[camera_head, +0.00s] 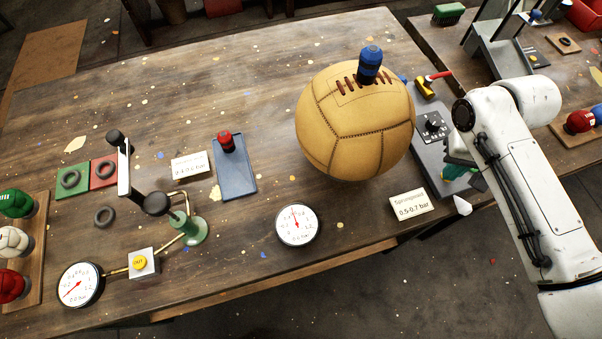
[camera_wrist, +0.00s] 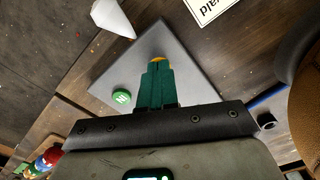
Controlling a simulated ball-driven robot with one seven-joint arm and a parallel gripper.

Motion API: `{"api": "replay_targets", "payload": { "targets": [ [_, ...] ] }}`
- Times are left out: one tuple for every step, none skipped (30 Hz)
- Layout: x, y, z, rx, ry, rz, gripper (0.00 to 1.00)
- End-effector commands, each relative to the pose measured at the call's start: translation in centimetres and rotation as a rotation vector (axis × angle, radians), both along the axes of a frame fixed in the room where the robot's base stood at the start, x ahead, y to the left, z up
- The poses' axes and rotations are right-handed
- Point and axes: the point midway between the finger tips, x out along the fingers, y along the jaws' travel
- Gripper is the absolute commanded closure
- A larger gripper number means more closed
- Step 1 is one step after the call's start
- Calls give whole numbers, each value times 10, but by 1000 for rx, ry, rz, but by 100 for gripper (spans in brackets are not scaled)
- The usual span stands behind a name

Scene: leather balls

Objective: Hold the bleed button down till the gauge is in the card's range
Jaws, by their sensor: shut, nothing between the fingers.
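My gripper (camera_head: 455,173) is shut and empty at the near end of the grey pump panel (camera_head: 426,155). In the wrist view its green fingers (camera_wrist: 157,68) point at a yellow button (camera_wrist: 157,59), mostly hidden behind the tips; I cannot tell whether they touch or press it. A green lettered button (camera_wrist: 121,97) sits beside it on the panel. The tan leather ball (camera_head: 356,125) has a blue valve piece (camera_head: 370,60) on top. The round gauge (camera_head: 297,226) has a red needle pointing nearly straight up. The range card (camera_head: 409,205) reads 0.5-0.7 bar.
A white cone (camera_head: 462,206) stands near the panel. A second gauge (camera_head: 80,284), a yellow OUT button (camera_head: 139,262) and a green-based hand pump (camera_head: 190,229) are at the left. Another card (camera_head: 190,166) lies near a blue tray (camera_head: 235,180). The middle tabletop is mostly clear.

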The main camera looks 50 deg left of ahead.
Motion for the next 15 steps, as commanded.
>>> {"api": "replay_targets", "payload": {
  "targets": [
    [0,0,0,-1,1,0,100],
    [0,0,0,-1,1,0,100],
    [0,0,1,-1,1,0,100],
    [0,0,2,-1,1,0,100],
    [0,0,4,-1,1,-1,100],
    [0,0,7,-1,1,-1,100],
    [0,0,10,-1,1,-1,100],
    [0,0,14,0,1,-1,100],
    [0,0,19,1,2,-1,100],
    [-1,0,23,0,3,-1,100],
    [-1,0,27,0,3,-1,100],
    [-1,0,33,1,2,-1,100],
    [0,0,37,0,1,-1,100],
    [0,0,41,1,2,-1,100],
    [0,0,46,1,2,0,100]
  ]
}}
